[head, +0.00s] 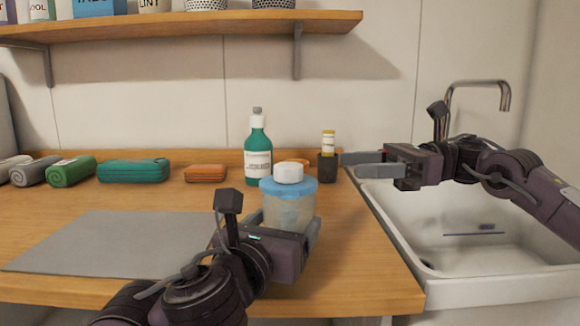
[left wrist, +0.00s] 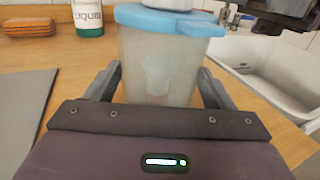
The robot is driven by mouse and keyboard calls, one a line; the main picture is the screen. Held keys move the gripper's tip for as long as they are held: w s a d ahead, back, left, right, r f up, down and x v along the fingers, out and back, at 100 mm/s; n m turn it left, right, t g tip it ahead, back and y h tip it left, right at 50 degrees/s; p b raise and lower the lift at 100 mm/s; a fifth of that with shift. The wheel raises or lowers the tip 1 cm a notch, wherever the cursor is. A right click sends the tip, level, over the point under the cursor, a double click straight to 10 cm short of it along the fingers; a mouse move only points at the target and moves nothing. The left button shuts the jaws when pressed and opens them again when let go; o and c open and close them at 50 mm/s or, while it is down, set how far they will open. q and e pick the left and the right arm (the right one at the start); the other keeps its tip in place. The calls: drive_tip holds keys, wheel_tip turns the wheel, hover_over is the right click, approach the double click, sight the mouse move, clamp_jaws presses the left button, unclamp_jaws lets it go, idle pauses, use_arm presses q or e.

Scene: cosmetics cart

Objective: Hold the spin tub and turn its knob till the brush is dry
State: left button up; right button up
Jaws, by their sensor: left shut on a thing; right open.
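The spin tub (head: 289,212) stands upright on the wooden counter, a cloudy clear cup with a blue lid (head: 302,185) and a white knob (head: 288,173) on top. In the left wrist view the tub (left wrist: 160,70) sits between my left fingers; a pale blurred shape shows inside, and I cannot tell if it is the brush. My left gripper (head: 287,222) is shut on the tub's sides. My right gripper (head: 362,164) is open and empty, to the right of the knob and a little higher, apart from it, near the sink's left edge.
A green bottle (head: 258,155) stands behind the tub, with a dark cup (head: 327,168) to its right. A grey mat (head: 120,242) lies at left. Rolled towels (head: 72,171), a teal case (head: 134,171) and an orange case (head: 206,173) line the back. A white sink (head: 440,225) is at right.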

sight(289, 165)
drive_tip(key=a, duration=0.4)
drive_tip(key=s+a, duration=0.1)
drive_tip(key=a, duration=0.6)
drive_tip(key=shift+s+a, duration=0.25)
drive_tip(key=shift+a, duration=0.15)
drive_tip(key=c, duration=1)
drive_tip(key=shift+m+t, duration=0.4)
drive_tip(key=shift+t, duration=0.4)
drive_tip(key=m+t, duration=0.2)
drive_tip(key=t, duration=0.1)
drive_tip(key=m+t, duration=0.2)
drive_tip(key=t, duration=0.1)
drive_tip(key=shift+s+t+h, duration=0.1)
drive_tip(key=shift+t+h, duration=0.3)
drive_tip(key=shift+m+t+h, duration=1.4)
drive_tip(key=shift+m+t, duration=0.6)
drive_tip(key=shift+t, duration=0.4)
